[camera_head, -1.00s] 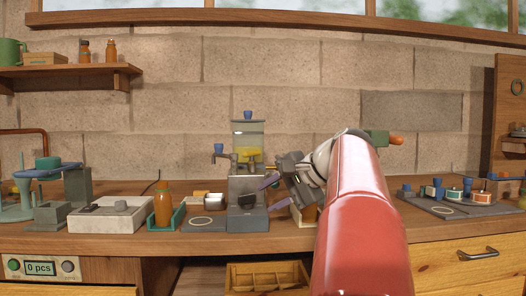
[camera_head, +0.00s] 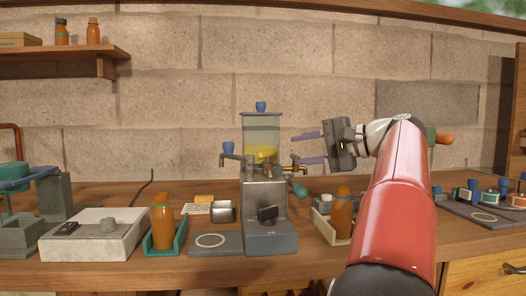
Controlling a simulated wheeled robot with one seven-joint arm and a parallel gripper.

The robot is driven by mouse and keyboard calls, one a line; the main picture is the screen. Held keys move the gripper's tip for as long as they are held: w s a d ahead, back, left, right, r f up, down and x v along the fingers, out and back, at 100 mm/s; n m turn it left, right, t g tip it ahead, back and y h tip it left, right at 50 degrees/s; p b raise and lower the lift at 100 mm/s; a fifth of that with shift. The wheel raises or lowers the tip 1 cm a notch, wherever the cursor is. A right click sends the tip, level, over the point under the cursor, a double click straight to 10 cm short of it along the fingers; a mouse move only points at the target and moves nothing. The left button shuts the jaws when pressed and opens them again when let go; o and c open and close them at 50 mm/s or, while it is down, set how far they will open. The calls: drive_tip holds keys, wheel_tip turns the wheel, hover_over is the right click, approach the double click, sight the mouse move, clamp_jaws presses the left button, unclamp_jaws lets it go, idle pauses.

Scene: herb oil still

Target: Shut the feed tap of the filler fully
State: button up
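The filler stands at the middle of the bench in the head view: a grey base (camera_head: 268,217) carrying a clear tank (camera_head: 260,128) with yellow liquid and a blue top knob. A blue-handled tap (camera_head: 228,157) sticks out at its left. I cannot tell how far any tap is turned. My gripper (camera_head: 298,149) is right of the tank, pointing left, its two purple fingers apart and empty.
An amber bottle (camera_head: 163,220) stands in a green holder left of the filler; another (camera_head: 342,212) stands in a tray at right. A metal cup (camera_head: 223,211) and a ringed plate (camera_head: 214,243) are left of the base. My red arm covers the bench at right.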

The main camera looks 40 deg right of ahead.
sight(271, 154)
drive_tip(key=x, duration=0.7)
drive_tip(key=shift+w+a, duration=0.1)
drive_tip(key=shift+w, duration=0.15)
clamp_jaws()
